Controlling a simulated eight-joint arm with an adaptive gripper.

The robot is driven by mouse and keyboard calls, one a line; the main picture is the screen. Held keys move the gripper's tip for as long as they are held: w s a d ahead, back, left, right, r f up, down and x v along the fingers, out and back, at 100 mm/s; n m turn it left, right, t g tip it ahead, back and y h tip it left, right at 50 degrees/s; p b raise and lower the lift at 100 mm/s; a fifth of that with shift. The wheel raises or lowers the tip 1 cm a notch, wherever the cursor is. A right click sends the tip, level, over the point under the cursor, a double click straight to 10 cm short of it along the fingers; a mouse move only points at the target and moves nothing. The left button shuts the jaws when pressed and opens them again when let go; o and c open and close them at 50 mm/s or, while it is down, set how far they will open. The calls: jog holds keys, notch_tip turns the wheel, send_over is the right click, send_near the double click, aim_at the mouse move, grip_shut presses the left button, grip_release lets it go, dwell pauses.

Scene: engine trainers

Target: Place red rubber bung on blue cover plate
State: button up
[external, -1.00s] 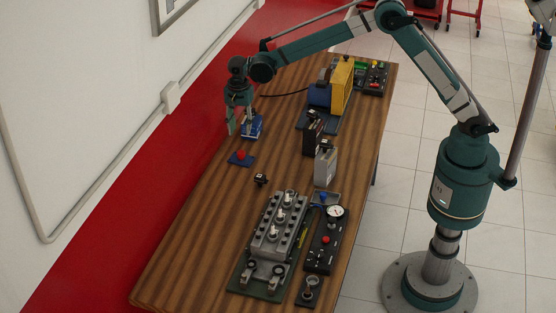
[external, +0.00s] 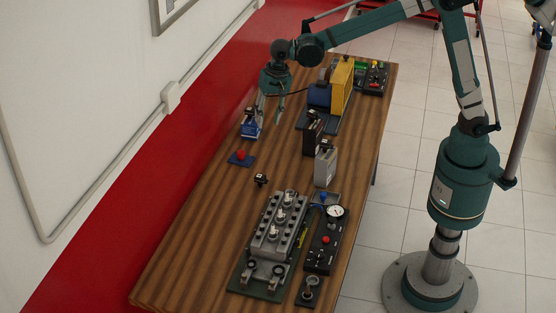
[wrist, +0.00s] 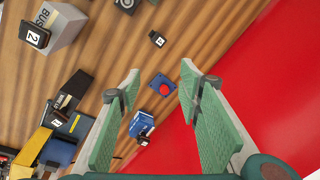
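The red rubber bung (external: 240,154) sits on the blue cover plate (external: 234,161), which lies flat on the wooden table near its left edge. In the wrist view the red bung (wrist: 164,89) rests on the blue plate (wrist: 158,80), seen between the finger tips but well beyond them. My gripper (external: 270,108) is open and empty, raised above the table to the upper right of the plate. In the wrist view my gripper (wrist: 160,85) shows its two green fingers wide apart with nothing between them.
A blue device (external: 250,124) stands just behind the plate. A small black block (external: 261,179) lies in front of it. A grey box (external: 325,165), a yellow unit (external: 342,85) and an engine block (external: 279,226) stand to the right. Bare table lies left of the engine.

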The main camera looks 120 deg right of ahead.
jog(key=s+a+r+n+t, duration=0.1)
jog(key=s+a+r+n, duration=0.35)
jog(key=s+a, duration=0.55)
jog(key=s+a+r+n+t, duration=0.2)
jog(key=s+a+r+n, duration=0.3)
jog(key=a, duration=0.8)
jog(key=s+a+f+n+t, duration=0.1)
jog(key=s+a+f+n, duration=0.2)
jog(key=s, duration=0.7)
jog(key=s+a+f+n+t, duration=0.1)
jog(key=s+a+f+n, duration=0.2)
jog(key=s+a+n, duration=0.4)
jog(key=s+a, duration=0.4)
jog(key=shift+a+f+t+y, duration=0.15)
jog(key=shift+f+t+y, duration=0.15)
jog(key=shift+f+y, duration=0.1)
jog(key=shift+n, duration=0.25)
notch_tip(320, 180, down, 5)
jog(key=b, duration=0.4)
jog(key=shift+r+b, duration=0.1)
jog(key=shift+b, duration=0.3)
